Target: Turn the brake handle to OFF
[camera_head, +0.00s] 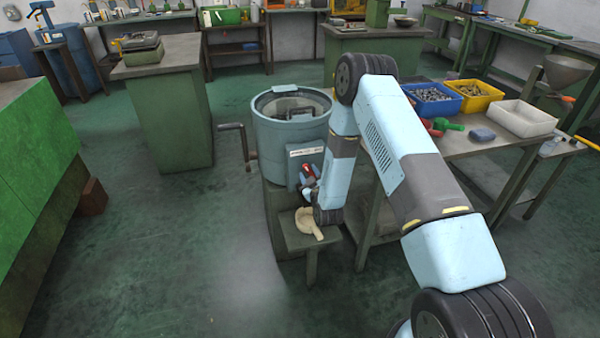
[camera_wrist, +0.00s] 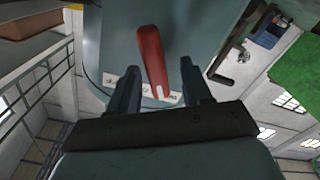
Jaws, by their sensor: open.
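The brake handle (camera_wrist: 152,62) is a red lever on the side of a blue-grey drum machine (camera_head: 290,130). In the wrist view it lies between the two fingers of my gripper (camera_wrist: 158,85), which are apart with a gap on each side of it. A white label strip (camera_wrist: 118,82) with markings runs behind the handle's pale tip; the lettering is too small to read. In the head view the red handle (camera_head: 306,171) shows at the drum's lower right, partly covered by my arm.
A crank (camera_head: 240,145) sticks out on the drum's left. A small stand with a beige scoop (camera_head: 306,222) sits below the handle. A table at right holds a blue bin (camera_head: 430,98), a yellow bin (camera_head: 473,95) and a white tray (camera_head: 521,118). Open floor lies at front left.

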